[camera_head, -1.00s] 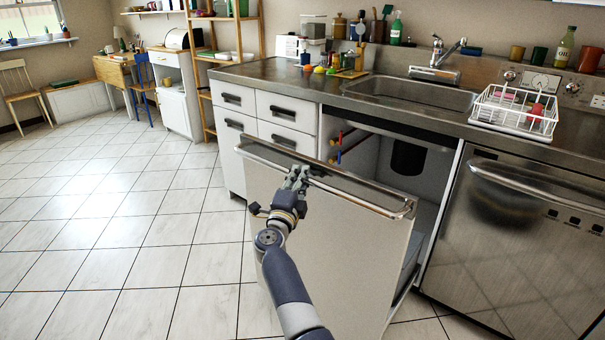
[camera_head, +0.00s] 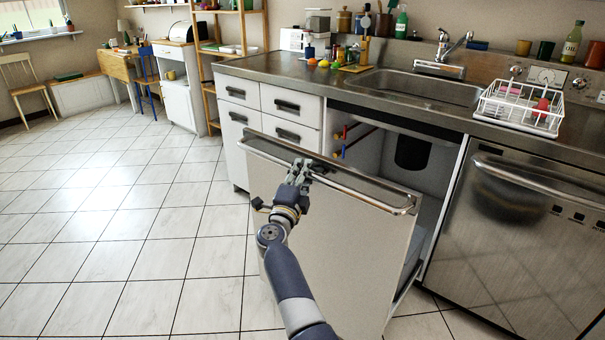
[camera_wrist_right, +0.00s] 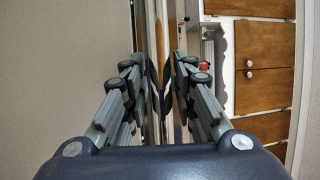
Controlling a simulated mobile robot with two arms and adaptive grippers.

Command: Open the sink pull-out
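The sink pull-out (camera_head: 330,240) is a pale, flat front that stands well out from the cabinet under the sink (camera_head: 418,90). Its long metal bar handle (camera_head: 365,193) runs along the top edge. My right gripper (camera_head: 302,172) is at the left half of this handle. In the right wrist view my right gripper (camera_wrist_right: 167,82) has its fingers closed in from both sides on the upright-looking bar. The fingers hide part of the bar. A dark cylinder (camera_head: 412,152) shows inside the open cabinet. My left gripper is not in view.
White drawers (camera_head: 266,110) stand left of the opening, and a steel dishwasher (camera_head: 515,235) stands right of it. A dish rack (camera_head: 520,108) and bottles are on the counter. The tiled floor (camera_head: 110,240) to the left is clear.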

